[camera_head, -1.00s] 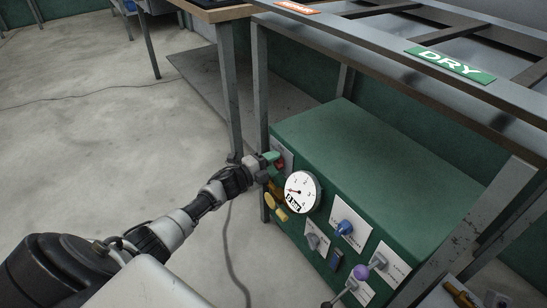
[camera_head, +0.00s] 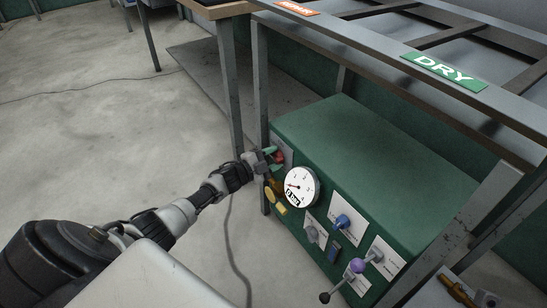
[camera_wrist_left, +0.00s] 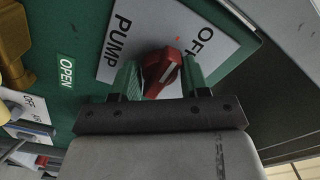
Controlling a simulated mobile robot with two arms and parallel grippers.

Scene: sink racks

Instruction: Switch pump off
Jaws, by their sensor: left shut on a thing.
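The red pump knob (camera_wrist_left: 162,72) sits on a white plate (camera_wrist_left: 128,48) marked PUMP and OFF, on the green control box (camera_head: 350,150). It also shows in the head view (camera_head: 279,157), partly covered by my gripper. My right gripper is out of view.
A round pressure gauge (camera_head: 301,187) is beside the knob, with a yellow handle (camera_head: 269,194) below. A metal frame (camera_head: 262,95) rises close behind my gripper. The floor at left is open.

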